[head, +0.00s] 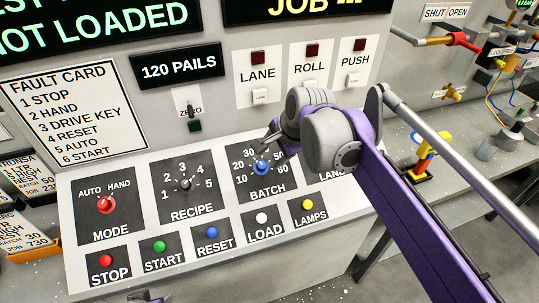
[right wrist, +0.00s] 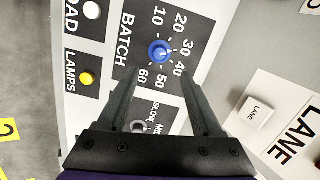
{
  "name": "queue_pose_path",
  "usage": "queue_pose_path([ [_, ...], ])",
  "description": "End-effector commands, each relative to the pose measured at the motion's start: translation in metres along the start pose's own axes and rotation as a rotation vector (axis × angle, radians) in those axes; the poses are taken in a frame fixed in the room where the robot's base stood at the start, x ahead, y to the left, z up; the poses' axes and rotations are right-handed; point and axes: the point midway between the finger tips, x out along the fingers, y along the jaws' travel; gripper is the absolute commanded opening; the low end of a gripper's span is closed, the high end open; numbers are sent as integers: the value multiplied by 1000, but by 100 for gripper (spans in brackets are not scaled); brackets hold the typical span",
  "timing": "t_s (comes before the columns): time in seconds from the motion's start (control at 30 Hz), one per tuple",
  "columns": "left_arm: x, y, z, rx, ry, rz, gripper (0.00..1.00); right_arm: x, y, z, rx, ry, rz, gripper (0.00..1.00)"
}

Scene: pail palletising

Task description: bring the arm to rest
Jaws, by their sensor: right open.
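My right arm (head: 415,215) reaches in from the right over the control panel (head: 75,230). My right gripper (head: 274,138) is open and empty, just above the blue BATCH knob (head: 261,167). In the right wrist view the blue knob (right wrist: 160,52) lies beyond the two fingertips (right wrist: 158,76), with clear space between the fingers. I cannot tell the exact gap to the knob. A small grey and purple part of my left arm (head: 142,297) shows at the bottom edge of the head view; its fingers cannot be made out.
The panel carries a red MODE knob (head: 106,204), a RECIPE knob (head: 185,184) and a row of buttons, including STOP (head: 106,261) and LAMPS (head: 308,204). LANE, ROLL and PUSH switches (head: 309,84) are on the wall behind. Valves and pipes (head: 455,40) stand at the right.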

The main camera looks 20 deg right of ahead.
Motion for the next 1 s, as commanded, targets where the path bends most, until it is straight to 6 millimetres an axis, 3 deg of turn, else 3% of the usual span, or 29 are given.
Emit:
queue_pose_path([
  [0.57, 0, 0, 0, 0, 0, 0, 50, -2, 6, 1, -27, 3, 1, 67],
  [0.67, 0, 0, 0, 0, 0, 0, 50, 0, 31, 6, -154, 14, 8, 67],
  [1.0, 0, 0, 0, 0, 0, 0, 50, 35, 210, 34, -1032, 74, 83, 67],
])
